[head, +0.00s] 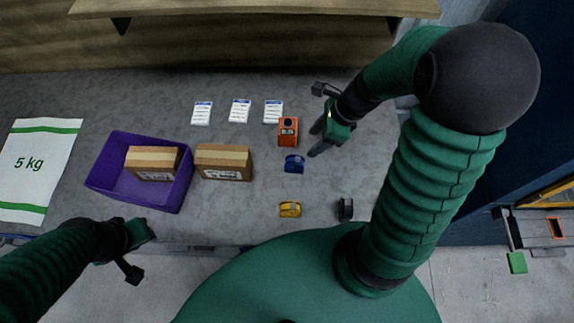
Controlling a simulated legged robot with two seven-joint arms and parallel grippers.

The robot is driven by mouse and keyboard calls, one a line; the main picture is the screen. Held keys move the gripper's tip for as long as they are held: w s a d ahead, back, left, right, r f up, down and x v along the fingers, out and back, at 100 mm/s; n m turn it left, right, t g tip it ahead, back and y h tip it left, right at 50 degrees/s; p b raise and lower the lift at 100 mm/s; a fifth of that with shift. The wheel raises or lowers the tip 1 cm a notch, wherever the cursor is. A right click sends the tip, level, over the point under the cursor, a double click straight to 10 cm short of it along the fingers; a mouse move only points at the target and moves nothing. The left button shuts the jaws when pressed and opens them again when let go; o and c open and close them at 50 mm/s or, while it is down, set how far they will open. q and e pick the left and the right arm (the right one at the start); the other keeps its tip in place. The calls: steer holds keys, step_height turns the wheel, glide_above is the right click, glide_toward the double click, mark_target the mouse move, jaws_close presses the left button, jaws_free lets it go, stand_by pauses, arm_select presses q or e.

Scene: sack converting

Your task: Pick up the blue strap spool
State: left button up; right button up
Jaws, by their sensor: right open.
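The blue strap spool (294,164) lies on the grey table, just below the orange device and above the yellow spool. My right gripper (313,143) is open, just above and to the right of the blue spool in the picture, with nothing between its fingers. It appears apart from the spool. My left gripper (140,252) is at the table's front edge at lower left, far from the spool; its fingers are too unclear to tell their state.
An orange device (288,131) stands just above the blue spool. A yellow spool (290,210) and a black spool (346,209) lie nearer. A purple bin (112,187) holds a carton; another carton (223,172) stands beside it. A white sack (30,170) lies left.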

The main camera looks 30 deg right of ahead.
mark_target(296, 159)
steer(key=b+x, duration=0.1)
steer(key=x, duration=0.7)
steer(key=shift+b, duration=0.35)
steer(key=shift+a+f, duration=0.2)
steer(key=shift+f, duration=0.05)
steer(key=x, duration=0.1)
steer(key=b+x, duration=0.1)
steer(key=x, duration=0.2)
steer(key=shift+s+a+f+b, duration=0.1)
steer(key=shift+s+a+b, duration=0.15)
steer(key=shift+b, duration=0.1)
steer(key=shift+w+f, duration=0.15)
steer(key=shift+f, duration=0.05)
steer(key=shift+d, duration=0.15)
steer(key=c, duration=0.4)
jaws_close()
